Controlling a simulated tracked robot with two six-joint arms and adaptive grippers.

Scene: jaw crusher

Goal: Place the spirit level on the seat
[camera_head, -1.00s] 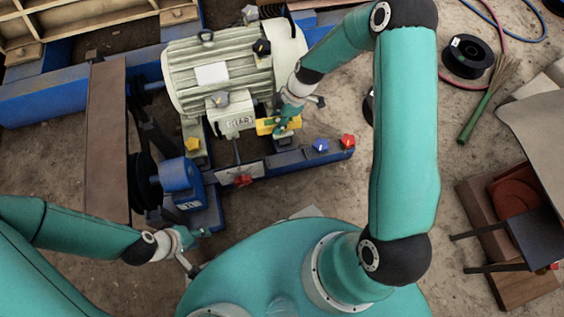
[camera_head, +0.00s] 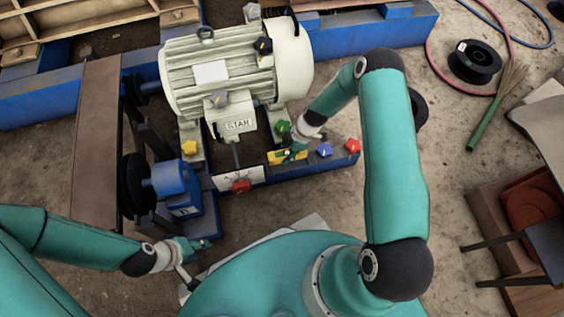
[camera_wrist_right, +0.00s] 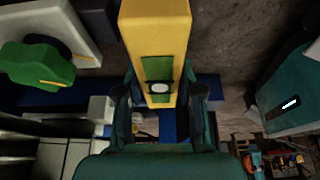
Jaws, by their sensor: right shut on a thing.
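The yellow spirit level (camera_head: 276,157) is in my right gripper (camera_head: 295,149), low over the blue motor frame (camera_head: 268,174), beside the front of the motor. In the right wrist view the spirit level (camera_wrist_right: 155,30) stands out between the two fingers of the right gripper (camera_wrist_right: 158,100), its green-framed round vial (camera_wrist_right: 159,87) showing. I cannot tell whether the level touches the frame. Which surface is the seat is not clear from the views. My left gripper (camera_head: 190,258) hangs at the lower left, apart from the level; its jaw opening is unclear.
The cream electric motor (camera_head: 235,70) sits behind the level. Coloured star knobs stand around it: green (camera_head: 283,127), blue (camera_head: 324,149), red (camera_head: 353,145) and yellow (camera_head: 189,147). A black spool (camera_head: 474,61) and a green-handled broom (camera_head: 482,125) lie on open floor at right.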

